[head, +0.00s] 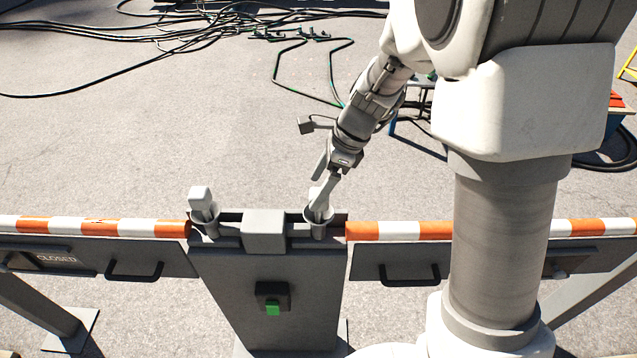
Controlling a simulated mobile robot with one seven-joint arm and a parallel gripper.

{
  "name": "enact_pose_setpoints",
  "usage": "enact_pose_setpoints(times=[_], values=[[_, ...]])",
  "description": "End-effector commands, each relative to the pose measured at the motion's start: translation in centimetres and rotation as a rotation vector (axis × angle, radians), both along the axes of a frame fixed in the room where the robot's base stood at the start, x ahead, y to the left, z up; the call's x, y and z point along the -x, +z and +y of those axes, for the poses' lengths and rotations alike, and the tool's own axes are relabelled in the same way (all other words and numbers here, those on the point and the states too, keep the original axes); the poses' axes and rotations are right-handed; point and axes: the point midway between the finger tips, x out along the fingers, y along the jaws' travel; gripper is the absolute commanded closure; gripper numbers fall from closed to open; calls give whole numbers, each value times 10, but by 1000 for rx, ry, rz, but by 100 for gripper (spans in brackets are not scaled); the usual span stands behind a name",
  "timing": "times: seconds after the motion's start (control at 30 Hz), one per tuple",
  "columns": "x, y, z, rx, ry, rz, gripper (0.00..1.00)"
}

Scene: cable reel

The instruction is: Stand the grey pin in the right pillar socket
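The grey pillar (268,256) stands at the lower middle of the head view, with a cup-like socket at each top corner. A pale grey pin (315,196) is at the right socket (318,218), its lower part inside the rim and its upper part showing above. How deep it sits cannot be told. My gripper (319,187) points down at this pin from above; its two fingers are apart, one alongside the pin's upper part. Whether they press on it cannot be told. Another pale pin (200,197) stands slightly tilted in the left socket (206,222).
A grey block (264,231) sits between the sockets. Orange-and-white barrier rails (95,227) run left and right of the pillar; the left panel reads CLOSED. A green button (272,307) is on the pillar front. Black cables (190,35) lie on the ground behind.

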Motion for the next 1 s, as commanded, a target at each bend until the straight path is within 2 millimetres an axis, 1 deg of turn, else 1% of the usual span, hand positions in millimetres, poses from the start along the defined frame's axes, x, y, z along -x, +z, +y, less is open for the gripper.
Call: enact_pose_setpoints(times=[0.17,0.23,0.37,0.47,0.8,0.9,1.0], values=[[0,0,0,0,0,0,13],[0,3,-1,0,0,-1,13],[-1,18,-7,0,0,-3,13],[-1,38,-15,-1,-1,-6,13],[1,114,-48,1,-2,-5,13],[1,133,-55,0,-2,-5,13],[1,146,-61,1,-1,-3,13]])
